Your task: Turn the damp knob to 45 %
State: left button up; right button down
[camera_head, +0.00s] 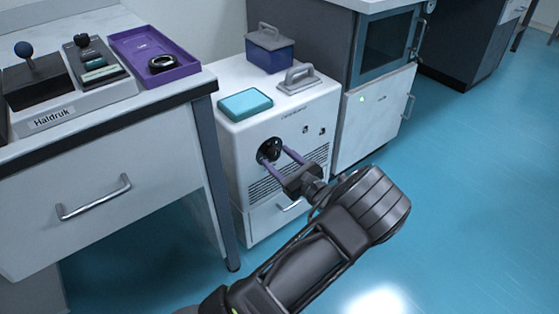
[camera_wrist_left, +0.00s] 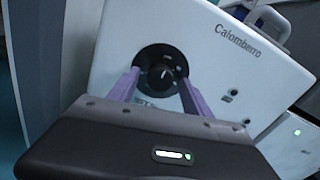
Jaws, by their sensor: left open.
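A round black knob (camera_head: 270,147) is on the front of a white cabinet unit (camera_head: 243,182). In the left wrist view the knob (camera_wrist_left: 155,80) has a small pale mark near its middle; no percent scale is readable. My left gripper (camera_head: 275,155) is in front of the knob, its two purple fingers pointing at it. In the left wrist view the open fingers of the gripper (camera_wrist_left: 158,77) lie on either side of the knob's middle, with gaps showing. I cannot tell whether they touch the knob. My right gripper is in neither view.
A teal box (camera_head: 245,103), a grey-handled tool (camera_head: 298,80) and a dark blue caddy (camera_head: 270,50) are on top of the unit. A bench with a drawer (camera_head: 110,218) and a purple tray (camera_head: 185,72) stands at left. Blue floor (camera_head: 460,190) is clear at right.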

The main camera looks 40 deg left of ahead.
pick_arm(q)
grip_shut()
dwell(0.4)
